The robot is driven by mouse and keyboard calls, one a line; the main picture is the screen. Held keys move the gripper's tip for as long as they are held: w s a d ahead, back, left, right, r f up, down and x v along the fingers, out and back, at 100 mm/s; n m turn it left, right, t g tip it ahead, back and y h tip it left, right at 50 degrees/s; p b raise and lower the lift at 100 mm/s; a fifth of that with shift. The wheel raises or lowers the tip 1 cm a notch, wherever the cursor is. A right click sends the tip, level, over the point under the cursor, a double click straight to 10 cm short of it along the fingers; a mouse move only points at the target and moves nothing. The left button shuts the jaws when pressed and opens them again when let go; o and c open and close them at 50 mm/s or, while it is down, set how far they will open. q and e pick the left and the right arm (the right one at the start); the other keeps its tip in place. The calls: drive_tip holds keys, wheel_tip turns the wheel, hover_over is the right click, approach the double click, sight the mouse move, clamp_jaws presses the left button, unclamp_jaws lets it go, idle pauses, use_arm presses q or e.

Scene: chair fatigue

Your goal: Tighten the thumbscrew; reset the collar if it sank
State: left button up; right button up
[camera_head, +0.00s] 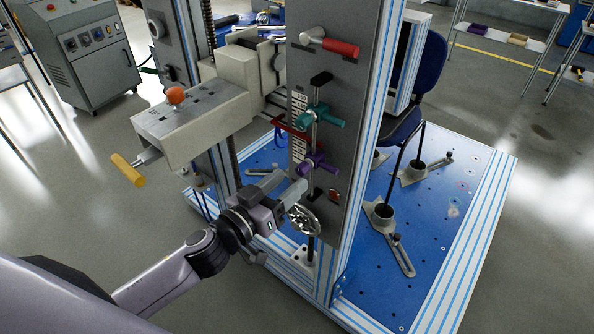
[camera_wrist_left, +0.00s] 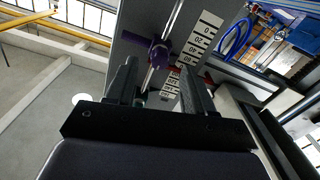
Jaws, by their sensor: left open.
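A purple collar (camera_head: 316,162) with a thumbscrew-like knob sits on a thin vertical rod on the grey column (camera_head: 348,120). A teal collar (camera_head: 320,116) sits higher on the same rod. My left gripper (camera_head: 291,181) is open and empty, its fingers pointing at the rod just below and left of the purple collar. In the left wrist view the purple collar (camera_wrist_left: 160,52) shows just beyond the open fingertips, with the rod between them. A scale plate (camera_wrist_left: 197,48) with numbers runs beside the rod. I cannot tell whether the fingers touch anything. My right gripper is not in view.
A red-handled lever (camera_head: 340,47) sits above on the column, and a handwheel (camera_head: 303,219) below the gripper. A beige arm with a yellow handle (camera_head: 127,170) juts out left. A blue chair (camera_head: 425,62) stands behind on the blue base plate (camera_head: 440,215).

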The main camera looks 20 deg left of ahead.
sight(299, 173)
use_arm(q)
drive_tip(key=shift+x, duration=2.1)
drive_tip(key=shift+c, duration=0.4)
clamp_jaws()
